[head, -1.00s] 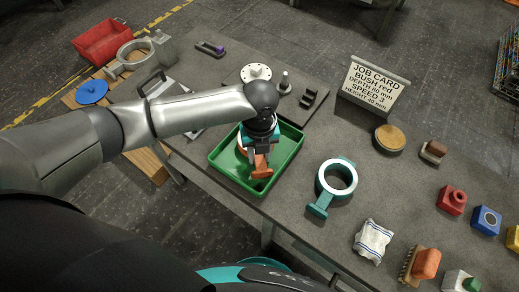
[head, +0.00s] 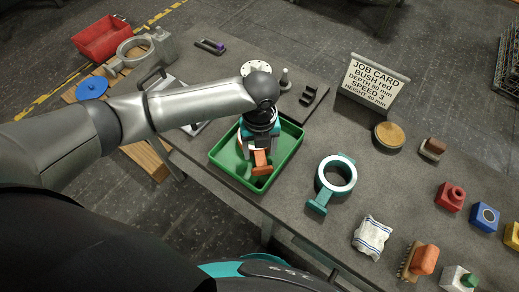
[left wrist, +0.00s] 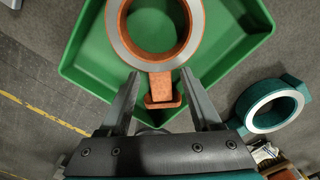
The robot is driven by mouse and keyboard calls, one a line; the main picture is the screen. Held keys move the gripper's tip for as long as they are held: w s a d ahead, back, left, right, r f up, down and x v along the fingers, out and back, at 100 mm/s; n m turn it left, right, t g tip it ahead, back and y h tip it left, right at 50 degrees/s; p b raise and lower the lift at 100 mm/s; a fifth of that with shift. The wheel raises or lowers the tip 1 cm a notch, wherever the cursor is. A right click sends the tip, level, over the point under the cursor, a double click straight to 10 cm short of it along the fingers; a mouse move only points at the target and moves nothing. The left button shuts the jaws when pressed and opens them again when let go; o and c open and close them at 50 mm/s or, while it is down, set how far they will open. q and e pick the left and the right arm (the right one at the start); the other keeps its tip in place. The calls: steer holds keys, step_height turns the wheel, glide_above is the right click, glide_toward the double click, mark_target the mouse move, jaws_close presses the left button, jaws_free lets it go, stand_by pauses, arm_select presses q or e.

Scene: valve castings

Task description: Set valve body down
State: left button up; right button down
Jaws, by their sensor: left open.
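The orange valve body (left wrist: 160,88), with a bare metal ring face, lies in the green tray (left wrist: 85,50). In the head view its orange foot (head: 262,168) shows below my left gripper (head: 259,150), and most of its ring is hidden by the hand. In the left wrist view the open fingers of my left gripper (left wrist: 161,82) stand on either side of the valve body's neck and foot, with gaps showing on both sides. My right gripper is not in view.
A teal valve body (head: 322,196) lies on the table right of the tray. A job card (head: 372,82) stands behind, with a round wooden-topped piece (head: 389,135) nearby. A striped cloth (head: 372,237), a brush (head: 419,261) and coloured blocks are at the right.

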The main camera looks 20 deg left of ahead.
mark_target(260, 153)
arm_select(q)
step_height(260, 153, up, 11)
steer(key=p, duration=0.2)
steer(key=shift+f, duration=0.1)
stand_by(0.4)
